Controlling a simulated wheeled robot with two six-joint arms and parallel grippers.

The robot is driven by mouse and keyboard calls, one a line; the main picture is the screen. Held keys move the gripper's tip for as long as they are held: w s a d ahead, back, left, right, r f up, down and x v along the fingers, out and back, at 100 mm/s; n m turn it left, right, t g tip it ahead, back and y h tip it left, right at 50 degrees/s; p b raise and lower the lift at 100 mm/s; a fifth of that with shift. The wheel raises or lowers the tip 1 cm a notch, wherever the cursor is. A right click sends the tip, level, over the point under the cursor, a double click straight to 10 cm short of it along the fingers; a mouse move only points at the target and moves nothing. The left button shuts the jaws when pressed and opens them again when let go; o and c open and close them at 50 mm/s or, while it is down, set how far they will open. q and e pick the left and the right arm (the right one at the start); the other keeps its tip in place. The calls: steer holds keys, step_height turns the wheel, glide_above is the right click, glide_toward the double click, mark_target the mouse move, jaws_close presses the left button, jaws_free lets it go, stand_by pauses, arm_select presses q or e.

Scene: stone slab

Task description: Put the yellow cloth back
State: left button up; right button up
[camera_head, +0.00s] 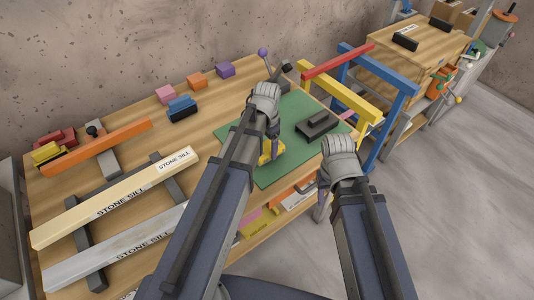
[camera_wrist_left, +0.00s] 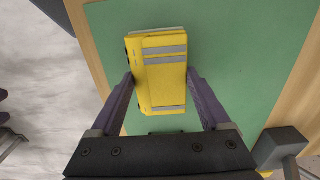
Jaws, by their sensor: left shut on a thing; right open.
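The yellow cloth (camera_wrist_left: 163,75) is a folded, flat yellow piece with grey stripes. In the left wrist view it lies between the two fingers of my left gripper (camera_wrist_left: 160,82), which is shut on it, over the green mat (camera_wrist_left: 235,50). In the head view a little of the yellow cloth (camera_head: 277,151) shows beside my left arm, and the rest is hidden. I cannot tell whether it touches the mat. My right gripper (camera_head: 321,205) is open near the bench's front edge, partly hidden by its wrist.
On the bench, a dark block (camera_head: 317,124) lies on the mat's right part. Stone sill bars (camera_head: 120,198) lie at left, with coloured blocks (camera_head: 181,106) behind. A blue and yellow frame (camera_head: 385,95) stands at right. Open floor (camera_head: 460,190) lies further right.

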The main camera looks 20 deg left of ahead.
mark_target(267, 148)
arm_select(q)
steer(key=shift+f+b, duration=0.7)
steer(key=shift+f, duration=0.5)
arm_select(e)
steer(key=shift+f, duration=1.2)
arm_select(q)
steer(key=shift+f, duration=0.25)
steer(key=o, duration=1)
steer(key=shift+r, duration=0.1)
arm_select(e)
steer(key=shift+f, duration=0.1)
arm_select(q)
steer(key=shift+r, duration=0.1)
step_height(267, 148, up, 12)
steer(key=p, duration=1.2)
steer(key=s+d+n, duration=0.1)
steer(key=s+d, duration=0.2)
steer(key=s, duration=0.1)
steer(key=s+d+n, duration=0.1)
steer(key=s+d, duration=0.3)
steer(key=s, duration=0.1)
steer(key=s+d+n+y, duration=0.1)
steer(key=s+d, duration=0.2)
steer(key=s, duration=0.2)
steer(key=shift+s+d+r+n, duration=0.15)
steer(key=shift+d+n, duration=0.1)
steer(key=shift+n, duration=0.15)
arm_select(e)
step_height(267, 148, up, 12)
